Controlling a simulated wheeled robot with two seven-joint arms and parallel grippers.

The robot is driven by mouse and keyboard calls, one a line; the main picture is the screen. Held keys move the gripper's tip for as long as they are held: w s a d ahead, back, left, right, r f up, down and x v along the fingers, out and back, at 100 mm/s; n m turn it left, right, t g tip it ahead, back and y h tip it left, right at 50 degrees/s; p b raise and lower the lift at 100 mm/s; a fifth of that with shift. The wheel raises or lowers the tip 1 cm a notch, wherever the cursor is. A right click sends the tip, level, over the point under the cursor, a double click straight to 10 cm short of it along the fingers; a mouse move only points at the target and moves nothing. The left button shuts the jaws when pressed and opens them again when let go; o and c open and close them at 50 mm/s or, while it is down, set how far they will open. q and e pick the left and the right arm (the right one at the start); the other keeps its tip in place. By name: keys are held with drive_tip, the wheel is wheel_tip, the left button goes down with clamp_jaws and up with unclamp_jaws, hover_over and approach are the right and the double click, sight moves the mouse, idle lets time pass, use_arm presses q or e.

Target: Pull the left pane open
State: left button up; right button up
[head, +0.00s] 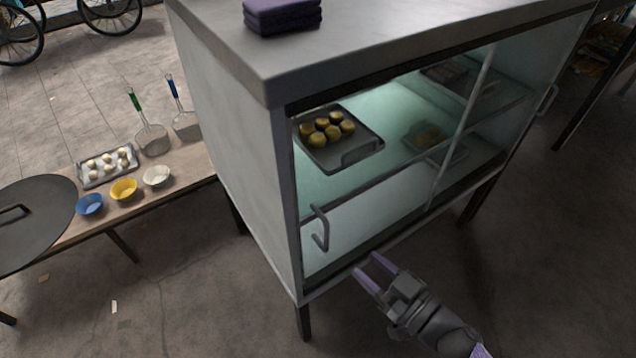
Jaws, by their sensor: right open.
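The glass-fronted cabinet (245,170) stands in the middle of the view. Its left pane (365,215) is a sheet of glass with a grey bar handle (320,228) near its left edge. The left pane looks shut, its right edge meeting the right pane (505,95) near the middle of the front. My right gripper (371,272) is open and empty, in front of the cabinet's lower edge. It is below and to the right of the handle and apart from it. My left gripper is not in view.
Inside the cabinet, a tray (359,154) of round buns sits on the upper shelf. A folded purple cloth (282,14) lies on top. At left, a low table (190,160) holds bowls, strainers and a dough tray. The floor in front is clear.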

sight(328, 235)
drive_tip(key=shift+n+g+y, duration=0.3)
drive_tip(key=shift+y, duration=0.1)
drive_tip(key=x, duration=0.3)
drive_tip(key=b+x, duration=0.1)
drive_tip(key=shift+s+a+r, duration=0.1)
drive_tip(key=shift+a+r, duration=0.25)
drive_tip(key=shift+r, duration=0.05)
drive_tip(key=b+x, duration=0.1)
drive_tip(key=x, duration=0.4)
drive_tip(key=shift+b, duration=0.3)
drive_tip(key=shift+a, duration=0.15)
drive_tip(key=shift+w+a, duration=0.1)
drive_tip(key=shift+w, duration=0.2)
clamp_jaws()
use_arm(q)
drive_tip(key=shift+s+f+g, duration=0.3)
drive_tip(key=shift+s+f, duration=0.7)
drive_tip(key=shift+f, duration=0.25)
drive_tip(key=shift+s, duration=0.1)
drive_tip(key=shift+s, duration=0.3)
